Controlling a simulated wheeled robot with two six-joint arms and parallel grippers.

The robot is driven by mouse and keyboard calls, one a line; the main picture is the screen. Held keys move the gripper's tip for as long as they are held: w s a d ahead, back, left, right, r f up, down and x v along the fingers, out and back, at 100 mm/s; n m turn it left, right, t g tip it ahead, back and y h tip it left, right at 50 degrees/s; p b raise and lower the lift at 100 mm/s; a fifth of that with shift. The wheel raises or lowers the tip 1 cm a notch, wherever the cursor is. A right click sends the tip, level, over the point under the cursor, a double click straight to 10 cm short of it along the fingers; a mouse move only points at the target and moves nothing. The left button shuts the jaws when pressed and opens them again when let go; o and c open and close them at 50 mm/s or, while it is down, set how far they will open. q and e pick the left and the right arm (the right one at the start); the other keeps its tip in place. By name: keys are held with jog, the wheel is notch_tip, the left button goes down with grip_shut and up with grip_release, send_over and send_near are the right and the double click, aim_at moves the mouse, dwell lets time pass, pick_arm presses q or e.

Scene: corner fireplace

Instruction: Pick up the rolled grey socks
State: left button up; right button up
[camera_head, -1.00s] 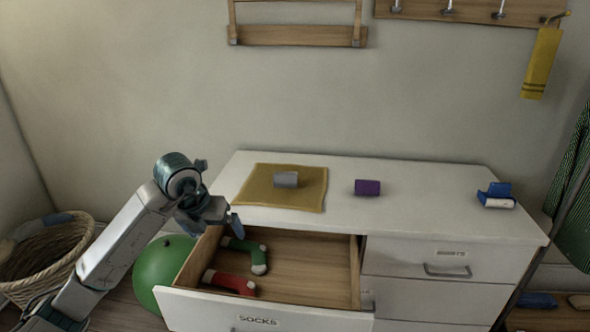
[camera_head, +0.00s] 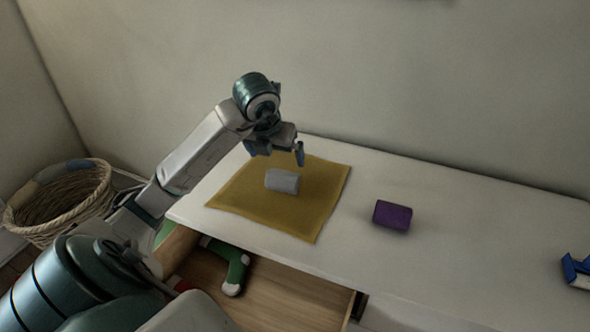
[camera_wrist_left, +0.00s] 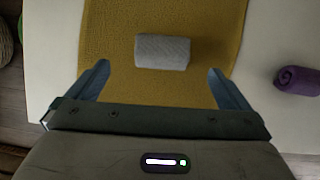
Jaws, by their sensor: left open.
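The rolled grey socks (camera_head: 282,181) lie on a mustard-yellow cloth (camera_head: 325,199) on top of the white dresser. My left gripper (camera_head: 275,157) is open and empty, above the cloth just behind the socks in the head view. In the left wrist view the grey socks (camera_wrist_left: 162,51) lie beyond the fingertips, between the lines of the two open fingers (camera_wrist_left: 158,75). The fingers do not touch the socks.
A purple roll (camera_head: 392,215) lies on the dresser right of the cloth. The open drawer (camera_head: 285,290) in front holds a green sock (camera_head: 236,267). A wicker basket (camera_head: 62,203) stands at left.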

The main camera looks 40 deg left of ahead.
aim_at(282, 173)
pick_arm(q)
jog(key=shift+s+b+x, duration=0.2)
jog(key=shift+b+x, duration=0.75)
jog(key=shift+x, duration=0.25)
jog(key=x, duration=0.2)
jog(key=shift+w+f+b, duration=0.25)
jog(key=shift+f+b, duration=0.05)
jog(key=shift+f, duration=0.2)
jog(key=x, duration=0.5)
jog(key=shift+d+p, duration=0.2)
jog(key=shift+p, duration=0.15)
pick_arm(e)
notch_tip(282, 173, up, 7)
jog(key=w, duration=0.3)
jog(key=shift+a+t, duration=0.3)
jog(key=shift+t, duration=0.1)
pick_arm(q)
jog(key=shift+c, duration=0.4)
pick_arm(e)
jog(key=shift+f, duration=0.1)
pick_arm(q)
jog(key=c, duration=0.9)
